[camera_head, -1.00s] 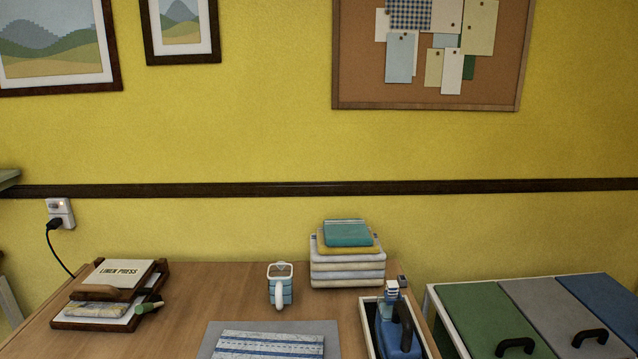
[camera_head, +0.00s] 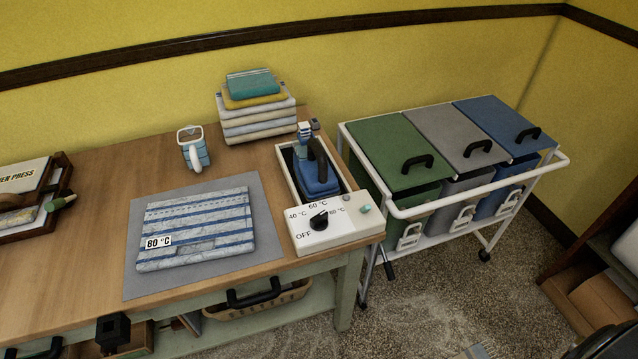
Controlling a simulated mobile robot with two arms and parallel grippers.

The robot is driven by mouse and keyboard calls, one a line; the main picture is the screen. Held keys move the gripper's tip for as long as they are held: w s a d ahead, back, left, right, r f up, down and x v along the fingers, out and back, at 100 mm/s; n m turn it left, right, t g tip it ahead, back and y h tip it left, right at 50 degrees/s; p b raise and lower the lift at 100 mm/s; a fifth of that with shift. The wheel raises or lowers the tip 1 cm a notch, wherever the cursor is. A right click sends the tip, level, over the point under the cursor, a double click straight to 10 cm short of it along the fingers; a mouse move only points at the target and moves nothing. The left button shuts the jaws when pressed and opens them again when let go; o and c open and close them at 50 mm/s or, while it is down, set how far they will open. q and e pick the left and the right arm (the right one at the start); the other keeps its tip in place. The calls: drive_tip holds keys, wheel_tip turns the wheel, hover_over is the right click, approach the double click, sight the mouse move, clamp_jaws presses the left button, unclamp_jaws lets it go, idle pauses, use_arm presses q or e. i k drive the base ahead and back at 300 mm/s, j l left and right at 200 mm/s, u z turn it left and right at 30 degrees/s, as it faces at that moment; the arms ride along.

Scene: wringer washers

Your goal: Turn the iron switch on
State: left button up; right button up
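A blue iron (camera_head: 318,185) with a black handle rests in a pale tray on the right end of the wooden table. At the tray's front is a cream control panel (camera_head: 345,232) marked OFF, 40 °C, 60 °C and 80 °C. A black dial (camera_head: 319,220) sits among these marks; its exact setting is too small to tell. A small teal button or lamp (camera_head: 365,209) is on the panel's right side.
A striped folded cloth labelled 80 °C (camera_head: 200,228) lies on a grey mat (camera_head: 135,284). A cart with green, grey and blue lids (camera_head: 468,140) stands right of the table.

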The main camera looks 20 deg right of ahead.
sight(367, 207)
drive_tip(key=l+u, duration=0.35)
drive_tip(key=l, duration=0.85)
drive_tip(key=l+u, duration=0.3)
drive_tip(key=l, duration=0.85)
